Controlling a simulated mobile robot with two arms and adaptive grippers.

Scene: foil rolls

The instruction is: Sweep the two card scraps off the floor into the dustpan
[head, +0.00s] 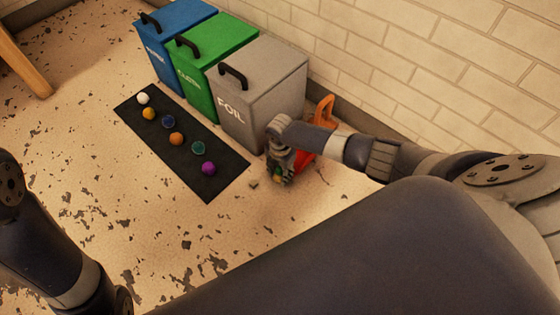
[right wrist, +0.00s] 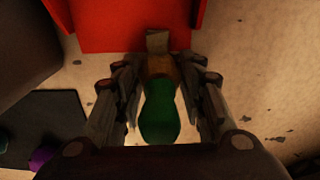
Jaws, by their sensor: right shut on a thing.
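My right gripper (head: 279,170) is low over the floor beside the grey foil bin, its fingers around a brush with a green handle (right wrist: 160,120). The brush's brown part points toward the red dustpan (right wrist: 110,25). A small tan piece (right wrist: 157,42) shows at the brush's far end, against the dustpan's near edge; I cannot tell whether it is bristle or card. In the head view the dustpan's orange handle (head: 325,110) stands behind my right arm, which hides much of the pan. A small brown scrap (head: 253,184) lies on the floor left of the gripper. My left gripper is out of view.
The grey foil bin (head: 265,90), green bin (head: 222,50) and blue bin (head: 178,35) stand by the brick wall. A dark mat (head: 228,178) with several coloured balls lies in front. Dark flecks mark the floor. Open floor lies left of the mat.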

